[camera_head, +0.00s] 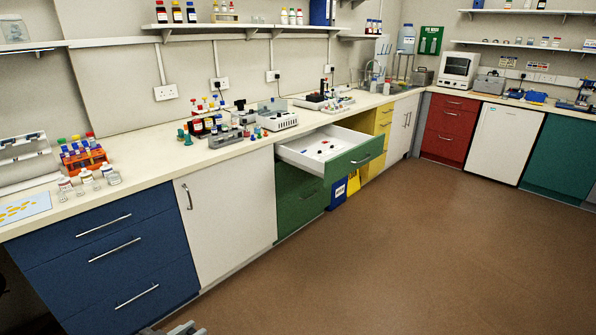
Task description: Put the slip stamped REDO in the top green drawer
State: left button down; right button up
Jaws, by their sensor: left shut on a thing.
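The top green drawer (358,160) stands pulled open under the long bench. Its white inside shows, with a few small dark and red things lying in it. My left gripper (182,329) shows only as a grey piece at the bottom edge, low in front of the blue drawers and far from the green drawer. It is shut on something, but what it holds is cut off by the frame. I cannot make out a slip stamped REDO anywhere. My right gripper is not in view.
The open drawer juts out between a white cupboard (228,215) and yellow drawers (372,165). A blue bin (338,193) stands on the floor by the green unit. Racks and bottles crowd the bench top (150,165). The brown floor (400,260) is clear.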

aim_at(324, 151)
jog(key=z, duration=0.3)
jog(key=i, duration=2.2)
jog(key=z, duration=0.55)
